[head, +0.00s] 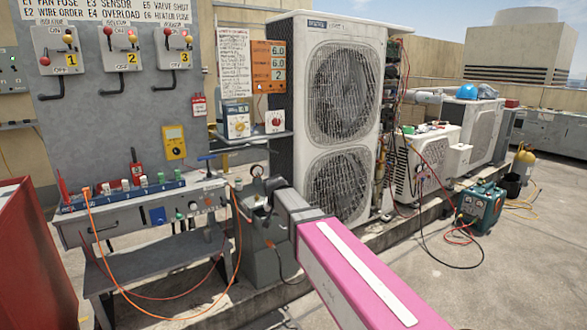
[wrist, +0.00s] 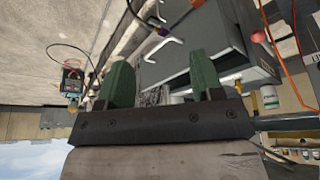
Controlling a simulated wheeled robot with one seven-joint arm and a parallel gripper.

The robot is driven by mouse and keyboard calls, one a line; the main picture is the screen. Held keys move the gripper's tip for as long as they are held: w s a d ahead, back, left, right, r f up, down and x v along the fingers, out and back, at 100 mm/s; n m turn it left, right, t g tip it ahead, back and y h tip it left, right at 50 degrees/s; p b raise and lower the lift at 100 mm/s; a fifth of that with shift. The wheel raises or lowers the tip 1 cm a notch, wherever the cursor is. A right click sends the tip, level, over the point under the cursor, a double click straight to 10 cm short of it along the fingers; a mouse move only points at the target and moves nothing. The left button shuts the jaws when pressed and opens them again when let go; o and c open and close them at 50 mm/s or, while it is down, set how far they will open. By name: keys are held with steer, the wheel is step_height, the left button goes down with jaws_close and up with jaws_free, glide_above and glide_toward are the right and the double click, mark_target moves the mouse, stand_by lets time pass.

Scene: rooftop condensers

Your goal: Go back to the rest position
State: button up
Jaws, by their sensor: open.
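My gripper (head: 264,186) is at the end of my pink arm, near the right end of the workbench (head: 150,205) in the head view. In the wrist view its two green fingers (wrist: 163,80) are spread apart with nothing between them. The view there is tilted, with the sky at the lower left. The gripper hides a little of what stands behind it, and I cannot tell how close it is to the bench's end.
A grey panel with three numbered switches (head: 118,55) stands behind the bench. A tall two-fan condenser (head: 312,100) is behind my arm. A red cabinet (head: 35,260) is at the left. A teal machine (head: 482,207) and hoses lie right; the floor at lower right is clear.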

steer(key=s+d+f+n+g, duration=0.1)
steer(key=s+d+f+g, duration=0.1)
steer(key=s+d+f, duration=0.6)
steer(key=s+d+f+n+g, duration=0.1)
steer(key=s+d+f+g, duration=0.1)
steer(key=s+d+f, duration=0.6)
steer(key=s+d, duration=0.4)
steer(key=d, duration=0.4)
steer(key=shift+s+d+f+y, duration=0.2)
steer(key=shift+s+f+y, duration=0.1)
steer(key=shift+s+y, duration=0.1)
steer(key=shift+w, duration=0.1)
